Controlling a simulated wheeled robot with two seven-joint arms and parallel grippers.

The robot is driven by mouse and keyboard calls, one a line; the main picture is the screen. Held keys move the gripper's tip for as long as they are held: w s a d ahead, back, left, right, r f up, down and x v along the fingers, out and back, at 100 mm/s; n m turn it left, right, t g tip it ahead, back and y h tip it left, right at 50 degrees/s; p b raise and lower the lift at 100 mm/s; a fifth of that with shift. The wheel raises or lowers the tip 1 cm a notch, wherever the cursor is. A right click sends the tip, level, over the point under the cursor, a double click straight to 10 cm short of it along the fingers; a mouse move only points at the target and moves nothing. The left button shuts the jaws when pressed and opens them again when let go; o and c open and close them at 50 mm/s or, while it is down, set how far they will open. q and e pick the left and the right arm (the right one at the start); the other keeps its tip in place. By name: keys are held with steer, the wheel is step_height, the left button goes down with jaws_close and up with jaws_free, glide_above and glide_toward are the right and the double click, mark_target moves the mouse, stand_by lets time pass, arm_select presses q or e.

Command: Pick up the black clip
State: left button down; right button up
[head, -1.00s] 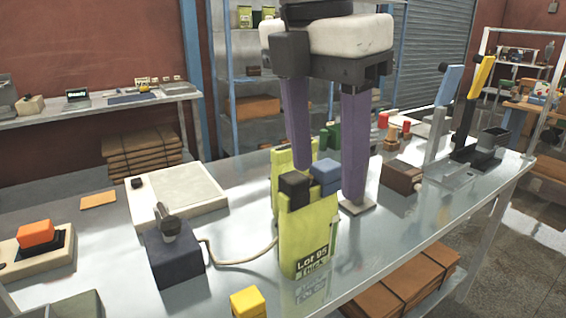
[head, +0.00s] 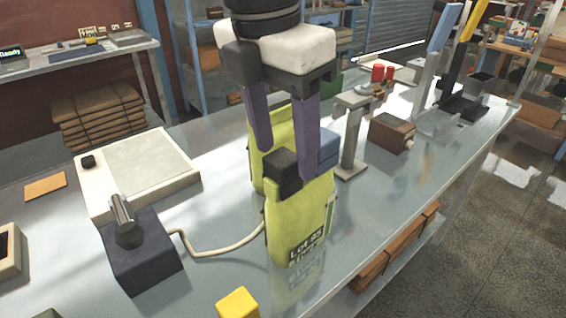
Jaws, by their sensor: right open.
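The black clip (head: 283,171) sits on the top edge of the front yellow-green pouch (head: 296,220), which stands upright on the bench with a "Lot 95" label. A second yellow-green pouch (head: 258,172) stands behind. My right gripper (head: 286,166), with two purple fingers, is open and points down. In the picture its fingertips lie to the left and right of the black clip; I cannot tell whether they touch it. My left gripper is not in view.
A dark blue block device (head: 142,262) with a cable stands left of the pouches. A yellow cube (head: 238,302) lies in front. A white flat device (head: 140,170) is at the left. A grey stand (head: 352,140) and brown box (head: 391,133) are to the right.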

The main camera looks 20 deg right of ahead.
mark_target(283, 157)
steer(key=shift+w+f, duration=0.15)
steer(key=shift+f, duration=1.4)
steer(key=c, duration=1.1)
steer(key=shift+r, duration=0.15)
